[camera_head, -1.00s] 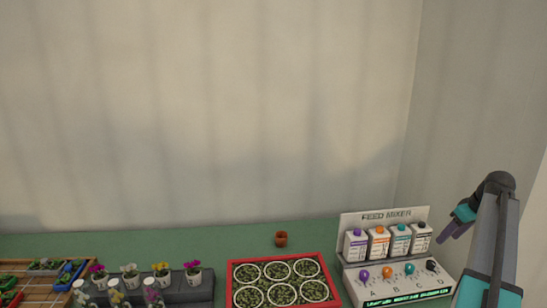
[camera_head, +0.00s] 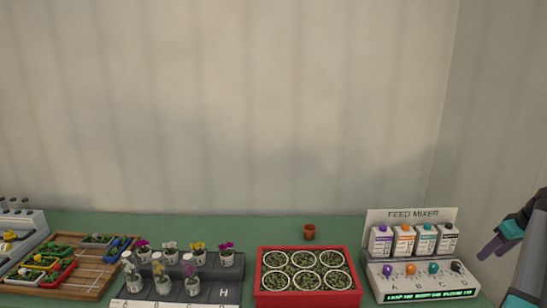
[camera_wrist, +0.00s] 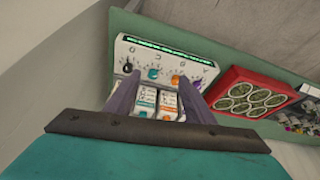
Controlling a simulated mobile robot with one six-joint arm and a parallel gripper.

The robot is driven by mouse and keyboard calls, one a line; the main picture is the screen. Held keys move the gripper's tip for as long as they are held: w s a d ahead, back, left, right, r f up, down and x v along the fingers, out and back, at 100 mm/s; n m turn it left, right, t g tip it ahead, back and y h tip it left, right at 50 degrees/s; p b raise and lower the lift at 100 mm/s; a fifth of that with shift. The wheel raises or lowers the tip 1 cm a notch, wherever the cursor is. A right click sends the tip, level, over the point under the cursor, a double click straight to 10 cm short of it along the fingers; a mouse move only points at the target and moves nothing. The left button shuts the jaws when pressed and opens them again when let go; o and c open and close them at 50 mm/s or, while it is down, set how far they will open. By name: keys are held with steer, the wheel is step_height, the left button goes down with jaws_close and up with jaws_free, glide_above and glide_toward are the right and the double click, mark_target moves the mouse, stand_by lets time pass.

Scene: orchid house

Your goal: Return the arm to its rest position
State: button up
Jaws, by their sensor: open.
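My gripper (camera_head: 503,242) is at the right edge of the head view, raised in front of the wall and to the right of the feed mixer. Part of my arm is cut off by the frame edge. In the wrist view my gripper (camera_wrist: 157,92) shows two purple fingers spread apart with nothing between them. Beyond the fingers the feed mixer (camera_wrist: 180,50) appears upside down, with its knobs and lit display. My gripper is apart from the mixer and touches nothing visible.
On the green bench stand the feed mixer (camera_head: 420,279) with several bottles, a red tray (camera_head: 307,299) of round pots, a small terracotta pot (camera_head: 309,231), a grey stepped stand (camera_head: 228,291) with orchids, and a wooden board (camera_head: 90,285) at left. The wall above is clear.

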steer(key=w+a+f+g+y+b, duration=0.1)
steer(key=w+a+f, duration=0.1)
steer(key=a+f, duration=0.75)
steer(key=w+a+f+g+b, duration=0.1)
steer(key=w+a+f, duration=0.1)
steer(key=a+f, duration=0.8)
steer(key=s+a+f+m+g+y+b, duration=0.1)
steer(key=s+a+f, duration=0.1)
steer(key=a+f, duration=0.7)
steer(key=s+a+f+g+b, duration=0.2)
steer(key=a+f, duration=0.3)
steer(key=f, duration=0.8)
steer(key=s+a+f+g+b, duration=0.2)
steer(key=s+a+f+g, duration=0.1)
steer(key=s+a+f, duration=1)
steer(key=s+a+f+g+h+b, duration=0.1)
steer(key=s+a+f, duration=0.3)
steer(key=s, duration=0.4)
steer(key=s+a+f+g+h+b, duration=0.1)
steer(key=s+a+f, duration=0.4)
steer(key=s, duration=0.3)
steer(key=shift+b+x, duration=0.4)
steer(key=shift+x, duration=0.4)
